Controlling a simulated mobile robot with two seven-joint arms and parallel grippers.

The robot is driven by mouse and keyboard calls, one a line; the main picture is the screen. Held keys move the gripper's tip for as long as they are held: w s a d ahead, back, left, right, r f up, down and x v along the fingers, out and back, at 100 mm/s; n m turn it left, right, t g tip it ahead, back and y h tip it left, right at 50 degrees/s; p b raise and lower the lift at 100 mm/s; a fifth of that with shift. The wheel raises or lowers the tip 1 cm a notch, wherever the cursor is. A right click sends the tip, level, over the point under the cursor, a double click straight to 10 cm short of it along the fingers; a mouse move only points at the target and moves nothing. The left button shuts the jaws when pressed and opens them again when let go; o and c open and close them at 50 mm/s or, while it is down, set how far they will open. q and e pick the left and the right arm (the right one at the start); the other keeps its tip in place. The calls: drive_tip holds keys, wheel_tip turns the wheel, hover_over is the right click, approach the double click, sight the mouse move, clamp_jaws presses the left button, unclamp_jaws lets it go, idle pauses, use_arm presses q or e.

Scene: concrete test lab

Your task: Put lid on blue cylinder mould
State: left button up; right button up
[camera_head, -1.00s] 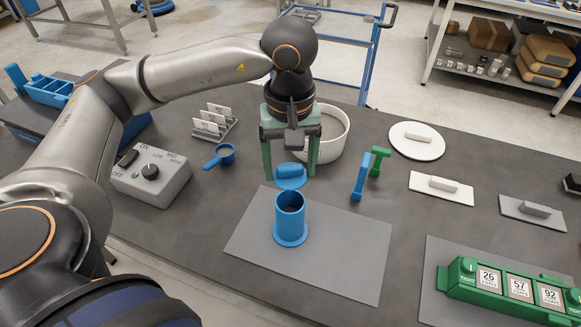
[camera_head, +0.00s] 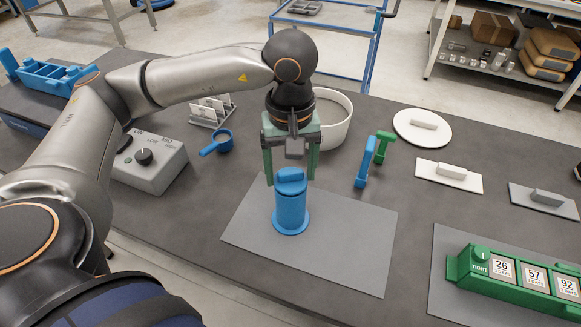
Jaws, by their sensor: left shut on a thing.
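The blue cylinder mould (camera_head: 291,212) stands upright on a grey mat with its round base flange flat. The blue lid (camera_head: 291,183), with a raised grip bar, is directly over the mould's top and hides its opening. The lid looks level and lined up with the mould; I cannot tell whether it is fully seated. My left gripper (camera_head: 290,178) points down with its green fingers either side of the lid and is shut on it. My right gripper is not in view.
The grey mat (camera_head: 340,255) is otherwise clear. A white bowl (camera_head: 336,130) stands behind my gripper. Blue (camera_head: 366,163) and green (camera_head: 383,147) upright pieces stand to the right. A blue scoop (camera_head: 222,140) and grey dial box (camera_head: 150,165) are left. A green counter block (camera_head: 515,278) is front right.

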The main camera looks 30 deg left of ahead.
use_arm(q)
drive_tip(key=b, duration=0.2)
drive_tip(key=shift+f+b, duration=0.15)
drive_tip(key=shift+b, duration=0.15)
idle(3.1)
drive_tip(key=o, duration=1.2)
drive_tip(key=shift+r+p, duration=2.1)
drive_tip(key=shift+r, duration=1.45)
clamp_jaws()
